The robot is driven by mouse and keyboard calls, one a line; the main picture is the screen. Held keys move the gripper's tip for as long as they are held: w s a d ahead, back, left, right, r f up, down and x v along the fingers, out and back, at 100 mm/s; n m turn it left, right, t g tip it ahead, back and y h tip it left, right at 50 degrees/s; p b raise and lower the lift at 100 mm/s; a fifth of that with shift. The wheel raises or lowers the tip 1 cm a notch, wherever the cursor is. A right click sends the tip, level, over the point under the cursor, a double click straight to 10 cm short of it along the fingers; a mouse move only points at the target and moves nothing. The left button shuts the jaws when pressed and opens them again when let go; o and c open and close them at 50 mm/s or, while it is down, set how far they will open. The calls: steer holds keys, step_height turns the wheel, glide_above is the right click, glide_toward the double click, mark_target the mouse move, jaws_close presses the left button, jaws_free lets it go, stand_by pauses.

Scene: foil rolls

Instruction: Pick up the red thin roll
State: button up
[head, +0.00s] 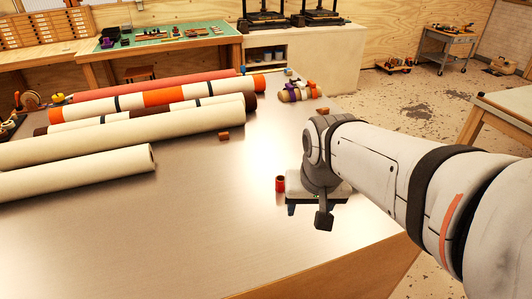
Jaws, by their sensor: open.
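A small red roll (280,184) stands upright on the metal-topped table, just left of my gripper. My gripper (308,208) points down low over the right part of the table and is open. Its fingers are partly hidden by my own wrist, and I cannot tell whether they touch the tabletop. Nothing shows held in it. A long, slim red roll (155,84) lies at the back of the table, behind the other long rolls.
Long cream rolls (120,137) and an orange-and-white banded roll (165,97) lie on the left of the table (200,220). A small brown piece (224,136) and a cluster of small rolls (297,94) lie beyond. The table's front middle is clear.

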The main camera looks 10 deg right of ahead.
steer(key=w+f+m+g, duration=0.15)
steer(key=w+m, duration=0.35)
steer(key=w, duration=0.9)
steer(key=m+h+p, duration=0.1)
steer(key=m, duration=0.3)
glide_toward(281, 180)
steer(key=shift+s+a+f+g, duration=0.35)
steer(key=shift+f, duration=0.05)
steer(key=shift+w+f+m, duration=0.15)
steer(key=shift+f+m, duration=0.15)
steer(key=f+p, duration=0.1)
steer(key=f, duration=0.1)
steer(key=d+f+p, duration=0.1)
steer(key=f, duration=0.4)
steer(key=shift+w+d+f+p, duration=0.1)
steer(key=shift+w+d+p, duration=0.15)
steer(key=shift+p, duration=0.15)
steer(key=shift+a, duration=0.1)
steer(key=c, duration=1)
